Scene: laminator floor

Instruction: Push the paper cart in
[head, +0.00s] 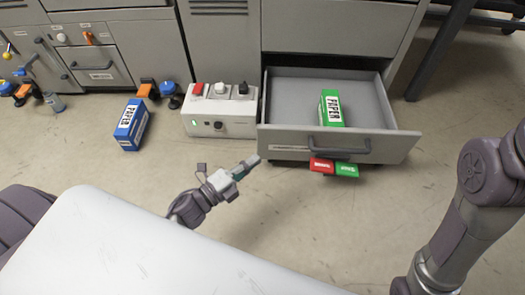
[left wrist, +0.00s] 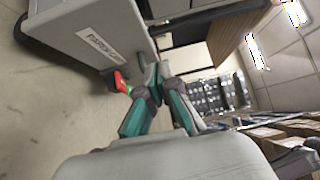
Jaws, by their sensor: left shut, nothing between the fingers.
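The paper cart (head: 390,146) is a grey open-topped drawer, pulled out from the grey machine. It has a dark bar handle on its front and a green paper box (head: 331,108) inside. In the left wrist view the cart's front (left wrist: 95,32) shows as a tilted grey panel with a label. My left gripper (head: 252,161) is shut and empty, close to the lower left corner of the cart's front. I cannot tell whether it touches. It also shows shut in the left wrist view (left wrist: 159,72). My right arm is at the right edge, its gripper out of frame.
Red (head: 321,165) and green (head: 346,169) pieces stick out below the cart's front. A white switch box (head: 219,127) stands left of the cart, with a blue paper box (head: 131,124) farther left. The floor in front is clear.

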